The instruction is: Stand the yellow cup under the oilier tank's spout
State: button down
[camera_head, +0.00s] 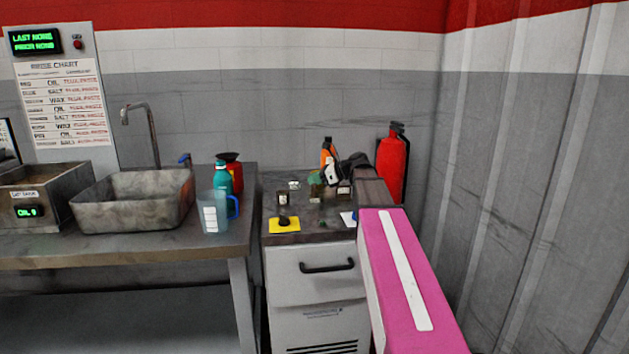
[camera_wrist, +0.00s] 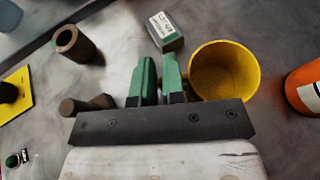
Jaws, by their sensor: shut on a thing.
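In the wrist view the yellow cup (camera_wrist: 225,70) sits at the right finger of my gripper (camera_wrist: 158,78), its open mouth facing the camera. The green fingers are close together, and whatever part of the cup they grip is hidden. In the head view my gripper (camera_head: 316,188) is over the back of the dark counter, and I cannot make out the cup there. A grey tank (camera_head: 50,190) with a display reading OIL 9 stands at the far left. I see no spout on it, and cannot tell whether it is the oilier tank.
An orange bottle (camera_wrist: 303,86) stands right of the cup. A brown hollow cylinder (camera_wrist: 78,45) and a small labelled box (camera_wrist: 165,30) are nearby. A yellow pad (camera_head: 285,226) lies at the counter's front. A sink (camera_head: 135,200), blue-handled jug (camera_head: 215,212) and teal bottle (camera_head: 223,178) are left.

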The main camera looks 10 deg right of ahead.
jog(key=shift+f, duration=0.1)
jog(key=c, duration=1.2)
grip_release()
